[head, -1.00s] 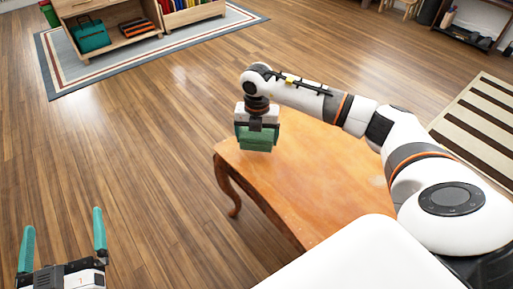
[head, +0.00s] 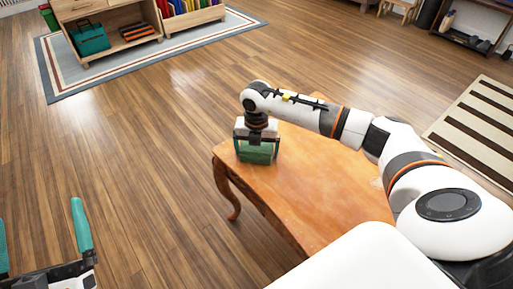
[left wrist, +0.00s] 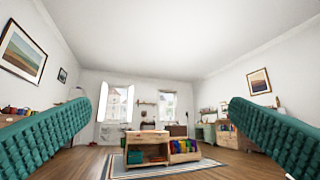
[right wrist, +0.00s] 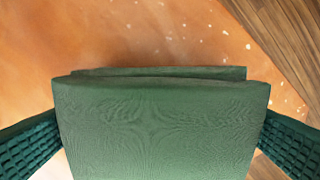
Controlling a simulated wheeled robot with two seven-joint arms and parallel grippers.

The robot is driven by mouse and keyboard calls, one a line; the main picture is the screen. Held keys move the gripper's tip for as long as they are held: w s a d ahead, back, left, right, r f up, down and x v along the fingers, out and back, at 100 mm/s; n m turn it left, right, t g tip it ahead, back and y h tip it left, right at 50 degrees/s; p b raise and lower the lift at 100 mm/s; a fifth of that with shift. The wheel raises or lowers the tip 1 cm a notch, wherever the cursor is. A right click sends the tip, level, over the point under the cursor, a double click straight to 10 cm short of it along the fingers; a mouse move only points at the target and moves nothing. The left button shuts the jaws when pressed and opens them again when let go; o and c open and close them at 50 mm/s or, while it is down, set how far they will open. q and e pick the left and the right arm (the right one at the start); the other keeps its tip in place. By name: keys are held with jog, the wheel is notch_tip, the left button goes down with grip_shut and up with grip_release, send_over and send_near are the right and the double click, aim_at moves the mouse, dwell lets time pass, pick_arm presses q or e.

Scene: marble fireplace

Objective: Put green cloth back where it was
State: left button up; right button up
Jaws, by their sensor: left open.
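The green cloth (head: 256,153) is a folded, block-like bundle at the far left end of the orange-brown wooden table (head: 315,195). My right gripper (head: 256,147) points down over it, with a finger at each side. In the right wrist view the cloth (right wrist: 160,125) fills the space between the fingers and hides their tips. The cloth is at or very near the tabletop; I cannot tell if it touches. My left gripper (head: 38,240) is open and empty at the lower left of the head view, away from the table; its two teal fingers are wide apart in the left wrist view (left wrist: 160,120).
A wooden shelf unit (head: 105,20) with a teal case (head: 90,37) and books stands on a bordered rug (head: 60,85) at the far left. A striped rug (head: 475,125) lies at the right. The wooden floor left of the table is clear, as is most of the tabletop.

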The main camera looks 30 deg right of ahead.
jog(key=shift+r, duration=0.25)
notch_tip(320, 180, up, 5)
jog(key=shift+f+p, duration=0.1)
jog(key=shift+p, duration=0.8)
pick_arm(q)
notch_tip(320, 180, down, 12)
jog(key=a+g+y+p, duration=0.1)
jog(key=a+g+y, duration=0.1)
jog(key=g, duration=0.7)
jog(key=shift+w+f+y+p, duration=0.2)
jog(key=shift+y+p, duration=0.15)
jog(key=shift+y, duration=0.25)
pick_arm(e)
notch_tip(320, 180, up, 7)
